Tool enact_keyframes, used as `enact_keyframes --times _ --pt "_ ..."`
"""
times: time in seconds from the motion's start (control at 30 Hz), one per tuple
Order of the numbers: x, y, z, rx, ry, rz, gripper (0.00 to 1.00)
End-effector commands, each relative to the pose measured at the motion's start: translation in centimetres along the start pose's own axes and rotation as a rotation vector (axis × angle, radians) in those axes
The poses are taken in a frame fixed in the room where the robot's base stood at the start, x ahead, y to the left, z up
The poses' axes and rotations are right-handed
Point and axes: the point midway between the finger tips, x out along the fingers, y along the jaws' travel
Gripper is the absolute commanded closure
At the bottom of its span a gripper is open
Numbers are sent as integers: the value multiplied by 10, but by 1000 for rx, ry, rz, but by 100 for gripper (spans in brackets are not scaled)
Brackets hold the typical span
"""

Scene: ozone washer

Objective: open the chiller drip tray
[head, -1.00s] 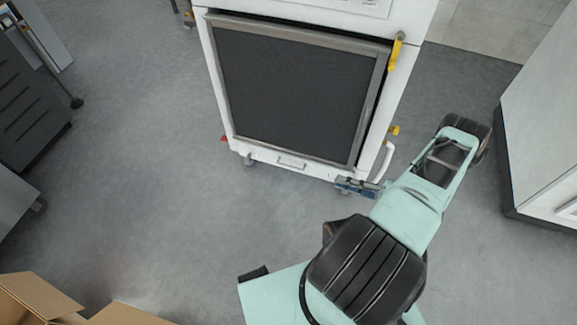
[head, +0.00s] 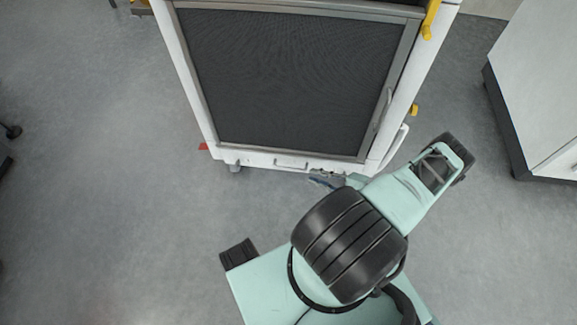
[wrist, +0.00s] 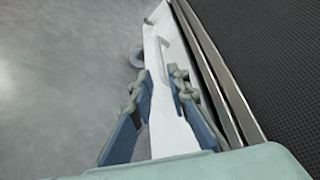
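The drip tray front (head: 258,158) is a low white strip under the dark panel of the white machine, with a small bar handle (head: 291,163) near its middle. It looks closed in the head view. My gripper (head: 322,181) is low in front of the machine, just right of that handle, and partly hidden by my arm. In the wrist view my gripper (wrist: 168,100) has its two blue-grey fingers apart, one on each side of a pale bar at the white strip (wrist: 153,58). I cannot tell whether either finger touches it.
The dark mesh panel (head: 290,80) in its metal frame rises above the strip. A caster (wrist: 136,57) shows beside the strip. Yellow latches (head: 430,20) are at the machine's right edge. A white cabinet (head: 540,90) stands at right.

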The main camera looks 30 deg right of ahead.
Motion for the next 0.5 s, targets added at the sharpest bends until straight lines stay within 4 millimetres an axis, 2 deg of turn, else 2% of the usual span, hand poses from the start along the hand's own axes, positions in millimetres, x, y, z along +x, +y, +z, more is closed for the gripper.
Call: enact_keyframes --times 0.4,0.5 --pt "74 1 1 -3 -5 0 84" --pt "88 1 1 -3 -3 1 84"
